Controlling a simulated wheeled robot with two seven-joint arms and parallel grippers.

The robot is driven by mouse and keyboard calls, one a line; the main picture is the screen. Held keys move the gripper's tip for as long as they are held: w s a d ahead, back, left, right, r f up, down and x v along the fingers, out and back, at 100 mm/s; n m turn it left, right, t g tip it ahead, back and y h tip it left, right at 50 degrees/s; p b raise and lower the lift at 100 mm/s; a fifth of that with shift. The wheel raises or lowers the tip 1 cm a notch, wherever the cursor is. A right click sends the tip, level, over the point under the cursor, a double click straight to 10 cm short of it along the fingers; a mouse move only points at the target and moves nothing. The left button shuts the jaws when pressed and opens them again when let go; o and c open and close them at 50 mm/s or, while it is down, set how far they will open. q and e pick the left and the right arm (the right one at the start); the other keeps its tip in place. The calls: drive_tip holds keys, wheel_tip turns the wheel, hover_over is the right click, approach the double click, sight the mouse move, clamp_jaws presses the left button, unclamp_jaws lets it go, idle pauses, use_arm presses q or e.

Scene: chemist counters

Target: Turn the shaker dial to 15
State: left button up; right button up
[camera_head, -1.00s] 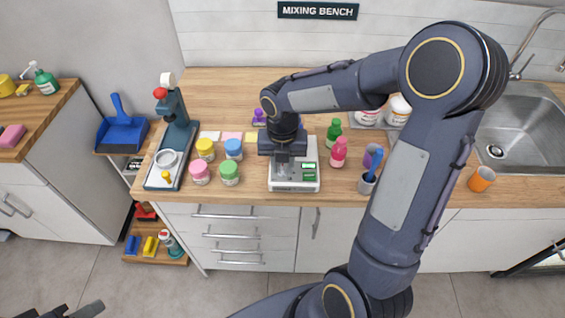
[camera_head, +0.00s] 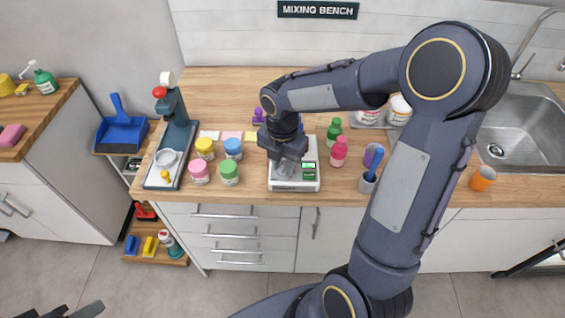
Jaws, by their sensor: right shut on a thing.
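The shaker (camera_head: 294,185) is a white box with a green display (camera_head: 309,166) on its right side, standing near the front edge of the wooden counter. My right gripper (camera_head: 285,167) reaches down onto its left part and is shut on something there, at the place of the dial. The dial is hidden by the gripper, so its setting cannot be read. The digits on the display are too small to read. A dark part of my left arm (camera_head: 75,311) shows at the lower left edge; its fingertips cannot be made out.
Left of the shaker stand pink (camera_head: 199,171), green (camera_head: 229,172), yellow (camera_head: 204,148) and blue (camera_head: 233,148) jars. A press-like stand (camera_head: 176,135) is farther left. Right are a pink bottle (camera_head: 338,152), a green bottle (camera_head: 334,131) and a cup with a blue tool (camera_head: 367,184).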

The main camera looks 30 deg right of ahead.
drive_tip(key=m, duration=0.5)
drive_tip(key=shift+m+b, duration=0.3)
drive_tip(key=shift+b, duration=0.1)
drive_tip(key=m, duration=0.5)
drive_tip(key=shift+b, duration=0.4)
drive_tip(key=m, duration=0.5)
drive_tip(key=shift+m+b, duration=0.35)
drive_tip(key=shift+m, duration=0.05)
drive_tip(key=m, duration=0.4)
drive_tip(key=shift+m, duration=0.4)
drive_tip(key=o, duration=1)
drive_tip(key=shift+r, duration=0.15)
